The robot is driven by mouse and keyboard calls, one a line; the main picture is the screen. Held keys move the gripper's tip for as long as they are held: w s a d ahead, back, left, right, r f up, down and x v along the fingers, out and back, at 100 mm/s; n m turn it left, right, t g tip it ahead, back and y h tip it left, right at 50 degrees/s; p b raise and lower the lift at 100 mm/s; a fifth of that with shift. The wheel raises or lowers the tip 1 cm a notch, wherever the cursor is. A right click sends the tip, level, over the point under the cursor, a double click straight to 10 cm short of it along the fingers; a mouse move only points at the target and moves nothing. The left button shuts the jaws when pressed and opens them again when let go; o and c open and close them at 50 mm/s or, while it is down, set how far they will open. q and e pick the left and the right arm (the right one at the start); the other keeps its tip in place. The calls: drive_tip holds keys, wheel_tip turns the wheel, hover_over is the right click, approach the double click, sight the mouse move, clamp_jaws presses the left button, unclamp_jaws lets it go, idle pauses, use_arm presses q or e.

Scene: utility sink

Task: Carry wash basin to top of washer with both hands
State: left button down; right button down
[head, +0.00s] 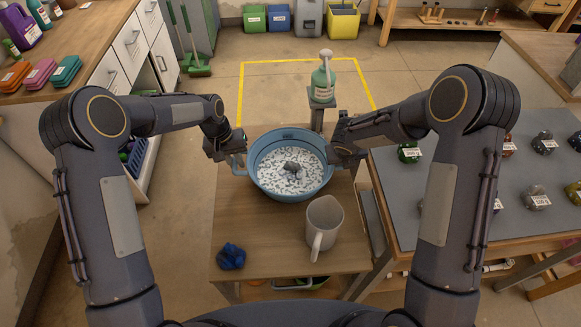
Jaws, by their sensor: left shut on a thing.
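The wash basin (262,183) is a round blue tub at the far part of a small wooden table. It holds white, speckled material with a grey lump (292,167) on top. My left gripper (238,160) is shut on the basin's left rim. My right gripper (335,156) is at the basin's right rim; its fingers are too hidden and dark to tell open from shut. The basin looks level; I cannot tell whether its base touches the table. I cannot make out a washer in this view.
On the wooden table (265,225) stand a light grey pitcher (324,222) and a blue crumpled lump (231,257). A green spray bottle (323,78) stands on a post behind the basin. A grey-topped bench (440,200) with labelled lumps is right; a counter with drawers (132,42) is left.

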use_arm(q)
drive_tip(key=shift+r, duration=0.2)
use_arm(e)
drive_tip(key=shift+r, duration=0.15)
